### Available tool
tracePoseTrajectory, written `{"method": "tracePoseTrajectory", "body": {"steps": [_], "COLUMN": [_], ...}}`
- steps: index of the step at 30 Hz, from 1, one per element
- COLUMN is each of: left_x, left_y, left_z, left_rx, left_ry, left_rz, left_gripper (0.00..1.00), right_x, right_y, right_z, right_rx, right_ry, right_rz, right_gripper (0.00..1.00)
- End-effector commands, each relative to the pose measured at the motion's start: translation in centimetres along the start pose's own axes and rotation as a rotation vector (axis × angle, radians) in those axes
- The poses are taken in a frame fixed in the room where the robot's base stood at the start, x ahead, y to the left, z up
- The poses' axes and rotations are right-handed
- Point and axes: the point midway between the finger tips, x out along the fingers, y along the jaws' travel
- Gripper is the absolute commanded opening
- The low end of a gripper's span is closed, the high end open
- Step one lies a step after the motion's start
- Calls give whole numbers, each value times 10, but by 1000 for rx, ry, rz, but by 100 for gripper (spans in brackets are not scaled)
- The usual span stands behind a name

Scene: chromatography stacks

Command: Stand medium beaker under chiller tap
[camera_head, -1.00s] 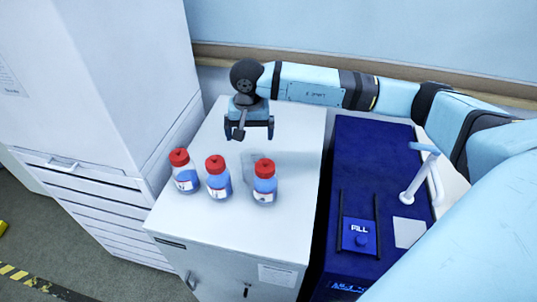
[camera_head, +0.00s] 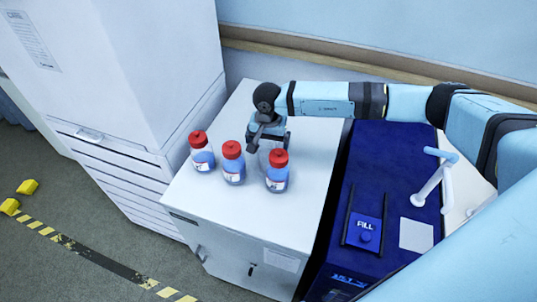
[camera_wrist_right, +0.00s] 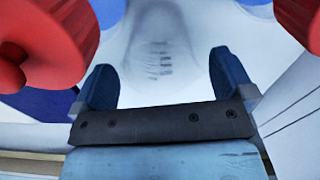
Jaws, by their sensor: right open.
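The medium beaker (camera_wrist_right: 160,55) is clear glass with graduation marks and stands on the white cabinet top. In the right wrist view it lies in line with the gap between my open fingers. In the head view the beaker (camera_head: 262,160) is faint, partly hidden by my gripper and a bottle. My right gripper (camera_head: 267,145) is open at the beaker, and it also shows in the wrist view (camera_wrist_right: 163,85); contact cannot be told. The chiller (camera_head: 383,150) is a dark blue box to the right. Its white tap (camera_head: 431,180) has a light blue handle, above a pale square plate (camera_head: 416,235).
Three red-capped bottles with blue liquid, left (camera_head: 202,152), middle (camera_head: 232,163) and right (camera_head: 277,171), stand on the cabinet top (camera_head: 240,215). The right bottle is close to my gripper. A FILL pad (camera_head: 365,230) is on the chiller. A tall white cabinet (camera_head: 120,70) stands left.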

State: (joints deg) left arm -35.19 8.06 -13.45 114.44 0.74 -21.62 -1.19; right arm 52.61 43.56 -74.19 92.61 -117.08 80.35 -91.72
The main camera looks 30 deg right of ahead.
Motion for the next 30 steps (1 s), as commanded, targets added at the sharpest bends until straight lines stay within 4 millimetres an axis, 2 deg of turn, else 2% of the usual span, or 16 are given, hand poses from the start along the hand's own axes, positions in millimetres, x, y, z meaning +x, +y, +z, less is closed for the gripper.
{"method": "tracePoseTrajectory", "body": {"steps": [4, 9, 17, 20, 24, 26, 30], "left_x": [-7, -8, -7, -8, -8, -8, -8], "left_y": [1, 1, -2, -2, -2, -2, -2], "left_z": [-10, -12, -8, -8, -8, -8, -10], "left_rx": [-1, -1, -1, -1, -1, -1, -2], "left_ry": [-1, 0, -7, -7, -6, -6, -4], "left_rz": [1, -1, -6, -7, -6, -6, -6], "left_gripper": [69, 69, 69, 69, 69, 69, 69], "right_x": [21, 42, 46, 46, 46, 46, 46], "right_y": [1, 2, 1, 2, 2, 2, 1], "right_z": [-2, -4, -4, -4, -4, -4, -4], "right_rx": [1, 1, 0, 0, 0, 0, 0], "right_ry": [-4, -2, -1, -1, -1, -1, -1], "right_rz": [5, 3, 2, 2, 2, 2, 2], "right_gripper": [100, 100, 100, 82, 49, 45, 45]}}
